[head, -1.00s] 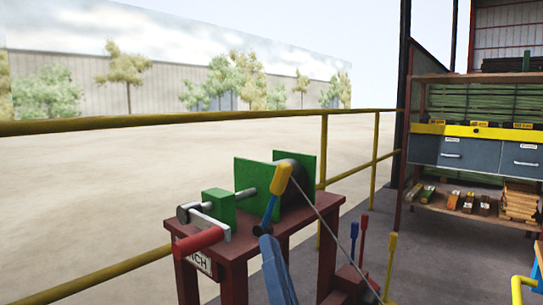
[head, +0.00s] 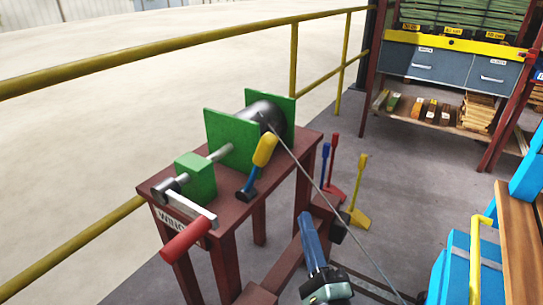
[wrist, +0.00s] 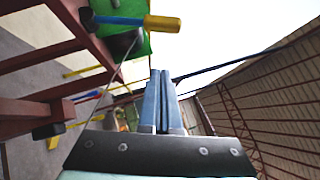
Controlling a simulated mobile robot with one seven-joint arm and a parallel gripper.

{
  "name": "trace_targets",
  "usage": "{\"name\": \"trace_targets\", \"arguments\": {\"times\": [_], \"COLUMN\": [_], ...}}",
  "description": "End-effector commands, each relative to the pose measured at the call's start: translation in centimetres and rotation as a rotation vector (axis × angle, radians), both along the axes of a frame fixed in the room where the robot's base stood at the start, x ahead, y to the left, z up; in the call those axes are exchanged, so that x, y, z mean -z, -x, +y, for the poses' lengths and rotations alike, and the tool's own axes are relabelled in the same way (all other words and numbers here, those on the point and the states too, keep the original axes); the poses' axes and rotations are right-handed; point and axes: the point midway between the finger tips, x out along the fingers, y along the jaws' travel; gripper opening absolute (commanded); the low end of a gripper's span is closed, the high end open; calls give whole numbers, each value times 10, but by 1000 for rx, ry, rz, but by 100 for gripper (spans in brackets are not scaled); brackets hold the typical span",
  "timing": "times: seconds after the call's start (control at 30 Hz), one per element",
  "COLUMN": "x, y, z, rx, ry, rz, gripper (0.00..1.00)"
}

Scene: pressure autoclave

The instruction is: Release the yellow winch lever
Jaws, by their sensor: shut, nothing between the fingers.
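The winch lever, with a yellow grip (head: 264,150) and a blue shaft, stands tilted on the red winch table beside the green plates. In the wrist view its yellow grip (wrist: 162,23) is near the top, with the blue shaft to its left. My gripper (head: 308,217) has blue fingers, shut and empty. In the head view it appears below and right of the lever, apart from it. In the wrist view the closed fingertips (wrist: 160,73) point up the picture, below the yellow grip with a gap between.
A cable runs from the winch drum (head: 264,112) down to the lower right. A red-handled crank (head: 186,239) sticks out at the table's front. Blue, red and yellow levers (head: 359,190) stand low beside the table. A yellow railing (head: 180,48) runs behind; a blue cart (head: 474,268) is at right.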

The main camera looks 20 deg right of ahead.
Motion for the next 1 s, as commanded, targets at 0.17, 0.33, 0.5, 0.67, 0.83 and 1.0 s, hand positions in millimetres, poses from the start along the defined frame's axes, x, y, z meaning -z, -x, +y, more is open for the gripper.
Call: {"name": "trace_targets", "arguments": {"times": [0.17, 0.33, 0.5, 0.67, 0.83, 1.0], "x": [0, -2, -11, -19, -26, -35], "y": [0, -6, -27, -55, -85, -108], "z": [0, 0, -4, -8, -13, -5], "rx": [0, -1, -1, 0, 0, -5], "ry": [2, 4, 3, 3, 3, 5], "rz": [0, -1, -3, -4, -4, -1], "gripper": [0, 0, 0, 0, 0, 0]}}
